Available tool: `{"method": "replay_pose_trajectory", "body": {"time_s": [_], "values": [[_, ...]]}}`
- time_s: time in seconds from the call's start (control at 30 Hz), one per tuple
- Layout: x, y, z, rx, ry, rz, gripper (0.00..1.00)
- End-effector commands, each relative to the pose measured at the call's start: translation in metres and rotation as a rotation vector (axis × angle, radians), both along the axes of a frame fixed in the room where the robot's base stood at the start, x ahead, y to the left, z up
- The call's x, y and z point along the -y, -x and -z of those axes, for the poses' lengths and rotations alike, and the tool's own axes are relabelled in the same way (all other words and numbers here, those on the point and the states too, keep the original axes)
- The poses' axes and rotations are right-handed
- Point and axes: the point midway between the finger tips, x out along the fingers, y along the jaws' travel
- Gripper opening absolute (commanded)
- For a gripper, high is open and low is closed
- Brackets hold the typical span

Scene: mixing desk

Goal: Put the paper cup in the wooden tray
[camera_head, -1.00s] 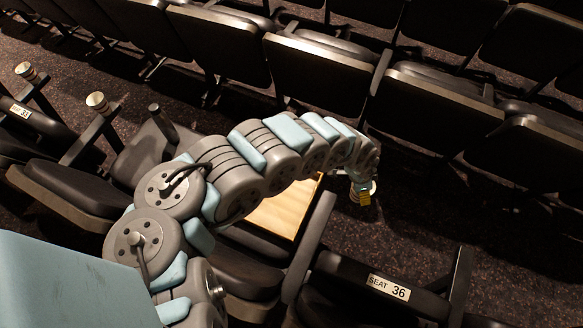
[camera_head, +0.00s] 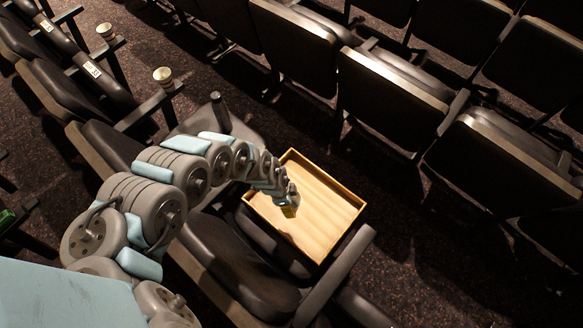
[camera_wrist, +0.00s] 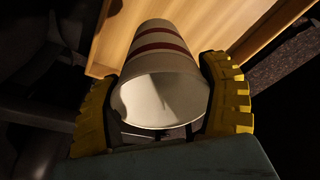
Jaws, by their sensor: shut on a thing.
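The paper cup (camera_wrist: 160,75) is white with red bands and sits between the yellow fingers of my gripper (camera_wrist: 165,105) in the wrist view. My gripper is shut on it, and the cup's open mouth faces the camera. In the head view my gripper (camera_head: 289,207) is over the left part of the wooden tray (camera_head: 338,236); the cup is hidden there by my arm. The tray is shallow, of light wood with raised rims, and rests on a seat. Its wood also shows behind the cup in the wrist view (camera_wrist: 215,25). The gap between cup and tray is hard to tell.
Dark theatre seats surround the tray, with a row of seat backs (camera_head: 395,105) beyond it. An armrest (camera_head: 335,275) stands close to the tray's near right side. Two other banded cups (camera_head: 163,75) (camera_head: 106,31) stand on armrests at upper left. The visible tray floor is empty.

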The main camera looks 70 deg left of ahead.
Motion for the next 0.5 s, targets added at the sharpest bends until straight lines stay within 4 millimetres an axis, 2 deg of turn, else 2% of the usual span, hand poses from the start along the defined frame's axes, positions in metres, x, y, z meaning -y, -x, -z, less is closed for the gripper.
{"method": "replay_pose_trajectory", "body": {"time_s": [0.17, 0.5], "values": [[-0.001, 0.008, 0.006, 0.002, -0.001, 0.007, 0.65], [-0.031, -0.019, 0.029, 0.005, -0.004, 0.006, 0.65]]}}
